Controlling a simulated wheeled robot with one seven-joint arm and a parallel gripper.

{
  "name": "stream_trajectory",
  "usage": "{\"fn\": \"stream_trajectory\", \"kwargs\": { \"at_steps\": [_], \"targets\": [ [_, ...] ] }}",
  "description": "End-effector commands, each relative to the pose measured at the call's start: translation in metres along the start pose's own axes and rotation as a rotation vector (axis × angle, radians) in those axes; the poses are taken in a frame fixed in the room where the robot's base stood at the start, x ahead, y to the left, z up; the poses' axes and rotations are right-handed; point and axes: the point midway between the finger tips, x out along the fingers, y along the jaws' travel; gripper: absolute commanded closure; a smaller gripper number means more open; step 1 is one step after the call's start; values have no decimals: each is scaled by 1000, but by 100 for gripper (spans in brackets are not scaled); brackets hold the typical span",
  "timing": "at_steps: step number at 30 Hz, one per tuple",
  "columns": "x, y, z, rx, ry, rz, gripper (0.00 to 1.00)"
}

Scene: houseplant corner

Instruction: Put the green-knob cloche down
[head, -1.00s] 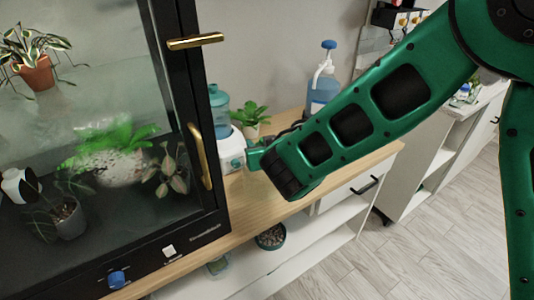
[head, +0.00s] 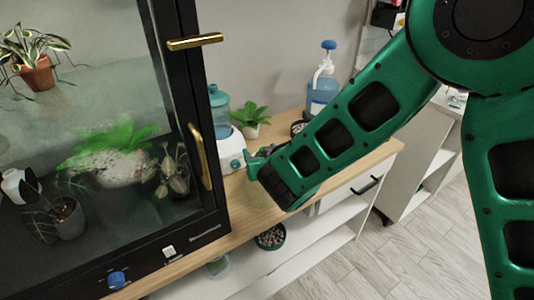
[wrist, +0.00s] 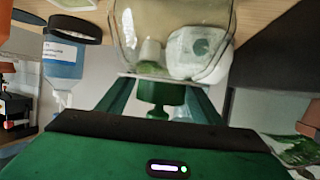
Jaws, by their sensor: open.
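The cloche (wrist: 150,30) is a clear glass dome with a green knob (wrist: 160,93). In the wrist view, which looks upside down, its glass stands against the wooden counter (wrist: 262,14). My gripper (wrist: 162,82) is open, with one finger on each side of the knob and the knob between them. In the head view my gripper (head: 257,162) is low over the wooden counter, in front of the white-based device. My arm hides most of the cloche there, and I cannot make out its outline.
A white device with a blue tank (head: 219,108) and a small potted plant (head: 250,118) stand behind my gripper. A blue pump bottle (head: 323,85) is farther back. The dark-framed glass cabinet (head: 185,110) is close on the left. A bowl of pebbles (head: 270,237) sits on the shelf below.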

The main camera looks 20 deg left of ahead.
Motion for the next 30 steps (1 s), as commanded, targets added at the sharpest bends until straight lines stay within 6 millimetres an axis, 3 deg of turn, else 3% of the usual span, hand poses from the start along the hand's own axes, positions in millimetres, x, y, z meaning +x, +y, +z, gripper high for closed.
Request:
{"fn": "stream_trajectory", "kwargs": {
  "at_steps": [5, 15, 21, 30],
  "targets": [
    [-13, -1, -2, 0, 1, -2, 40],
    [-79, 0, -2, -2, 1, -2, 40],
    [-108, 0, -1, -1, 0, -2, 40],
    [-121, 0, -1, 1, 0, 0, 40]
  ]
}}
